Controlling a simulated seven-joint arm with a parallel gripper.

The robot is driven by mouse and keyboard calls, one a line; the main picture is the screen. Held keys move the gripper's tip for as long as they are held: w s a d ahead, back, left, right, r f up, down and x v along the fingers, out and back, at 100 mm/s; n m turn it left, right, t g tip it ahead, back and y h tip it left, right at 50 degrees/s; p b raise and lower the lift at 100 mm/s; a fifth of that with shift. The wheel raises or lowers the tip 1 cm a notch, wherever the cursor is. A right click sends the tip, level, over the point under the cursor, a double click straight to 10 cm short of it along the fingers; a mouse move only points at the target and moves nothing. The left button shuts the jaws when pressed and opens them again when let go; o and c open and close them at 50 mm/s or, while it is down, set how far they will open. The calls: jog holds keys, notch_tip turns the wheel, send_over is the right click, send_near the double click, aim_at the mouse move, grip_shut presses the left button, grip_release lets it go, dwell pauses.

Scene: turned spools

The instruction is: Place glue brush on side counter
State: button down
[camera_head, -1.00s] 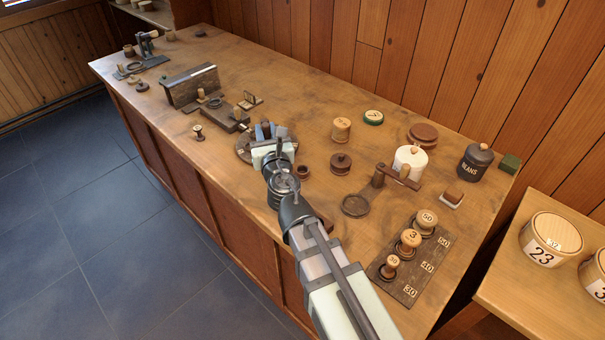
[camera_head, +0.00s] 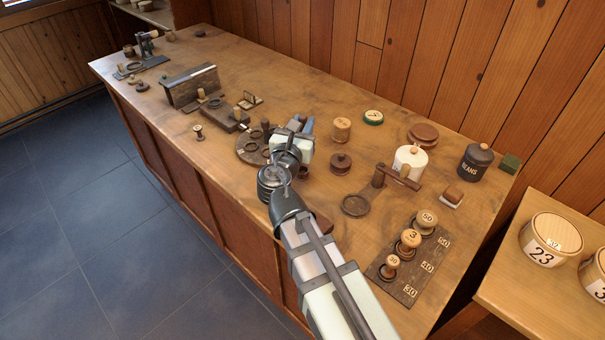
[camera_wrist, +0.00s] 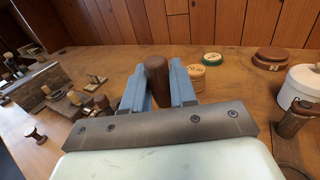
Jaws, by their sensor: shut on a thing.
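My gripper (camera_head: 302,128) is over the workbench (camera_head: 300,85), just right of a round dark holder (camera_head: 246,150). In the wrist view its blue fingers (camera_wrist: 158,88) are shut on a dark brown, rounded wooden handle (camera_wrist: 157,72), seemingly the glue brush. The handle stands roughly upright between the fingers; its lower end and any bristles are hidden by the gripper. A separate lighter wood counter (camera_head: 497,288), seemingly the side counter, stands at the lower right in the head view.
A tan spool (camera_head: 341,129), a dark lidded pot (camera_head: 340,163) and a white jar (camera_head: 410,160) stand right of my gripper. A numbered board (camera_head: 408,290) holds spools. A round box marked 23 (camera_head: 552,238) sits on the right counter, whose near left part is bare.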

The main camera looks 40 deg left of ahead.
jog(key=shift+f, duration=0.1)
jog(key=shift+f, duration=4.75)
jog(key=c, duration=0.9)
grip_release()
jog(key=shift+f, duration=0.2)
jog(key=v, duration=0.7)
jog(key=shift+s+d, duration=0.1)
jog(key=shift+s, duration=0.15)
